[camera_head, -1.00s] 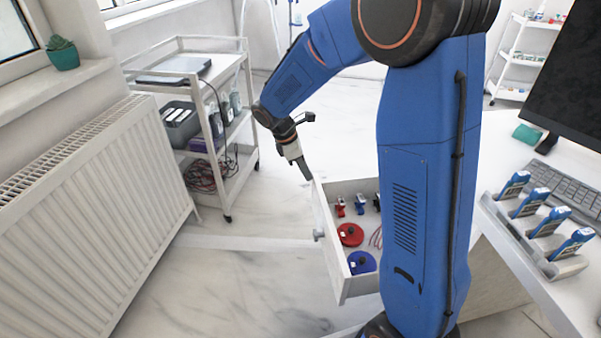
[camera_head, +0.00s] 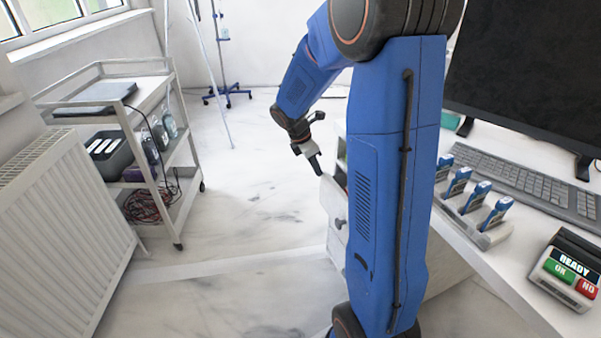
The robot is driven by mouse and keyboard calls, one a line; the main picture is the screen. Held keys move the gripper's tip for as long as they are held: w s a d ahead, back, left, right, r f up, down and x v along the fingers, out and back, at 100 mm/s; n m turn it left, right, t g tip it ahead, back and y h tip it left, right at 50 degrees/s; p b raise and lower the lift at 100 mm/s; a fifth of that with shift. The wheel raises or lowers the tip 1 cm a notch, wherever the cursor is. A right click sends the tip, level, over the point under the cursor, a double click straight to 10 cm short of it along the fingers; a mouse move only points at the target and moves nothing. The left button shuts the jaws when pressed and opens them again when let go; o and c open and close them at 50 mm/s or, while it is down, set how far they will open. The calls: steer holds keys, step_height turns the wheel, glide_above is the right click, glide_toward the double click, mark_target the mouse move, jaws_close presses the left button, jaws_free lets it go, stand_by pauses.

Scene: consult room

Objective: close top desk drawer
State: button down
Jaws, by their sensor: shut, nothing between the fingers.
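The white desk (camera_head: 500,268) stands at the right. Its top drawer (camera_head: 334,208) shows its front panel just left of my blue arm. The drawer looks partly open, with a narrow gap and a bit of red inside behind the panel. My arm hides most of the drawer and the desk front. My gripper (camera_head: 315,166) is shut and empty. Its tips point down at the top edge of the drawer front, touching it or very close; I cannot tell which.
A white trolley (camera_head: 150,95) with cables and boxes stands at the left beside a radiator (camera_head: 60,230). On the desk are a monitor (camera_head: 530,60), a keyboard (camera_head: 520,185), a rack of blue devices (camera_head: 470,215) and a terminal (camera_head: 568,270). The floor left of the drawer is clear.

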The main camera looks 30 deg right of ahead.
steer(key=shift+s+d, duration=0.15)
steer(key=shift+d, duration=1.1)
